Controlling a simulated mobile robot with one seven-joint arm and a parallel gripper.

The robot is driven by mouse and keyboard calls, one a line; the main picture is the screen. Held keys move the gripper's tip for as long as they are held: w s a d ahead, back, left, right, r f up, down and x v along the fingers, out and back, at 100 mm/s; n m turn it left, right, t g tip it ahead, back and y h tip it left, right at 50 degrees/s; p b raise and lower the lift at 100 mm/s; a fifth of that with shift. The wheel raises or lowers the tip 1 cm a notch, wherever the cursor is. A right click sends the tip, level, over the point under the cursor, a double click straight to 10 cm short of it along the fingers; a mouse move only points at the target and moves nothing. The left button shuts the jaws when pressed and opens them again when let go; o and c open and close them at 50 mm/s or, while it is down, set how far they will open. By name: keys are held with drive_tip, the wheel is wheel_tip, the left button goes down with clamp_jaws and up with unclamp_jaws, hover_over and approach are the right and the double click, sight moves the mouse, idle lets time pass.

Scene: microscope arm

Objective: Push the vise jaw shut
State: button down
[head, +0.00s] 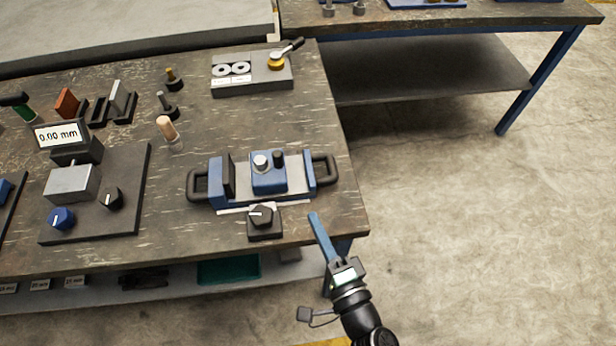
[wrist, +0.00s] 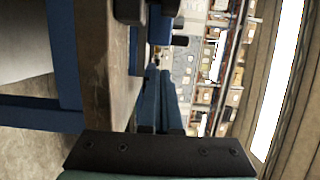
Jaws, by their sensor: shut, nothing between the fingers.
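The blue vise (head: 216,200) lies near the right front corner of the workbench, with a black loop handle at each end. Its sliding jaw (head: 268,181) is a blue block with a silver knob and a dark knob on top. A gap shows between this block and the upright dark jaw plate (head: 229,175) on the left. My gripper (head: 314,218) is shut and empty, its blue fingers pointing toward the vise from just off the bench's front right corner, apart from it. The closed fingers show in the wrist view (wrist: 160,80).
A black dial (head: 263,220) stands in front of the vise. A wooden-topped peg (head: 167,128) stands to its left. A gauge unit (head: 72,183) sits further left, and a grey box with a lever (head: 252,77) lies behind. The floor right of the bench is clear.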

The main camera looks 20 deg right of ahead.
sight(275, 189)
drive_tip(key=w+p, duration=0.1)
drive_tip(key=w, duration=0.7)
drive_tip(key=shift+w+d, duration=0.1)
drive_tip(key=shift+w, duration=0.25)
drive_tip(key=a+b, duration=0.1)
drive_tip(key=w+a+b, duration=0.1)
drive_tip(key=a, duration=0.1)
drive_tip(key=shift+a+f+b, duration=0.2)
drive_tip(key=shift+b, duration=0.1)
drive_tip(key=shift+a+r, duration=0.2)
drive_tip(key=shift+a, duration=0.35)
drive_tip(key=shift+d, duration=0.1)
